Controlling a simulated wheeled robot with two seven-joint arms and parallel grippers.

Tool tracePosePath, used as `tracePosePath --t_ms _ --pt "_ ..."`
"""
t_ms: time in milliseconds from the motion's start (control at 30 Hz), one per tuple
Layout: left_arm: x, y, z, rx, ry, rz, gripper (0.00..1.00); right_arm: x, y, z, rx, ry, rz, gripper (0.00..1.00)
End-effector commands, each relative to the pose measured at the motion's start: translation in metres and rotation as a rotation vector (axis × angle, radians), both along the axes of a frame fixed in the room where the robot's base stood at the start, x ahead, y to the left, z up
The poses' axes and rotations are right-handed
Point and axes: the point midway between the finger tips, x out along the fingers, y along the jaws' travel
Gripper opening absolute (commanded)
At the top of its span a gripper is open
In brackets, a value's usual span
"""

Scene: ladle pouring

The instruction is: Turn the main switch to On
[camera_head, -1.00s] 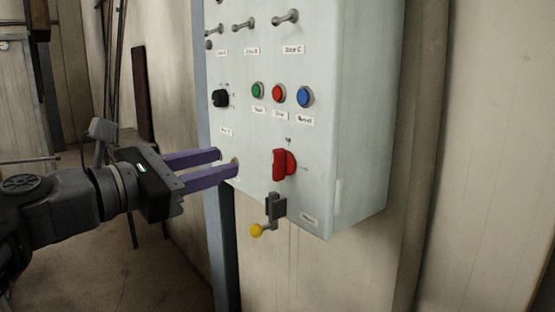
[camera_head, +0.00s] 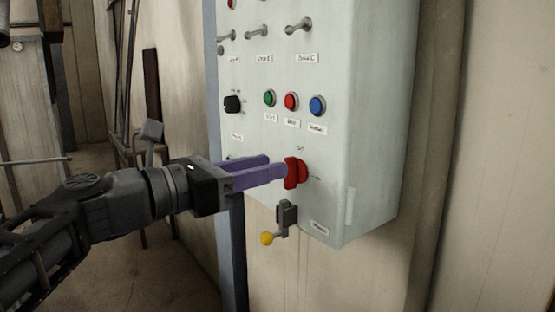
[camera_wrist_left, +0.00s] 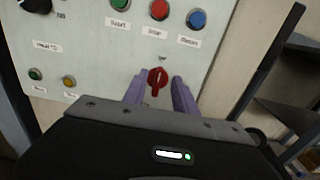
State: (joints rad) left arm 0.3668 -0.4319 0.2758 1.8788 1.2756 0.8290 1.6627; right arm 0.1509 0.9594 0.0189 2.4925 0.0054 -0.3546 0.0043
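The main switch is a red rotary handle (camera_head: 295,172) low on the front of a pale grey control box (camera_head: 370,130). It also shows in the left wrist view (camera_wrist_left: 157,80), its grip roughly upright. My left gripper (camera_head: 275,166) has purple fingers and reaches in from the left, with its tips at the switch's left side. In the left wrist view the open fingers (camera_wrist_left: 158,92) stand on either side of the red handle, with gaps visible. Whether the tips touch it I cannot tell. My right gripper is not in view.
Green (camera_head: 270,98), red (camera_head: 291,102) and blue (camera_head: 317,105) buttons sit above the switch. A black knob (camera_head: 232,104) is to the left, with toggle levers (camera_head: 298,26) higher up. A yellow-tipped lever (camera_head: 267,238) hangs below.

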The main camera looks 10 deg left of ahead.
Motion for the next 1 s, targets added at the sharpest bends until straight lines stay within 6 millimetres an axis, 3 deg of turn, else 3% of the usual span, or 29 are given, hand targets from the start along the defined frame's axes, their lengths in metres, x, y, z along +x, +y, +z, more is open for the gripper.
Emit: tracePosePath --t_ms 200,533,933,1000 --pt "0.021 -0.017 0.001 0.000 0.000 0.000 0.34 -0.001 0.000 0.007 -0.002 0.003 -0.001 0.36" --pt "0.024 -0.020 0.000 0.001 -0.001 0.002 0.34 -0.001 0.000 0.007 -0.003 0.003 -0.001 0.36" --pt "0.024 -0.020 0.000 0.001 -0.001 0.001 0.02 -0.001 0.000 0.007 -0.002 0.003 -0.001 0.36" --pt "0.024 -0.020 0.000 0.001 -0.001 0.001 0.00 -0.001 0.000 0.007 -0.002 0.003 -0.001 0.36"
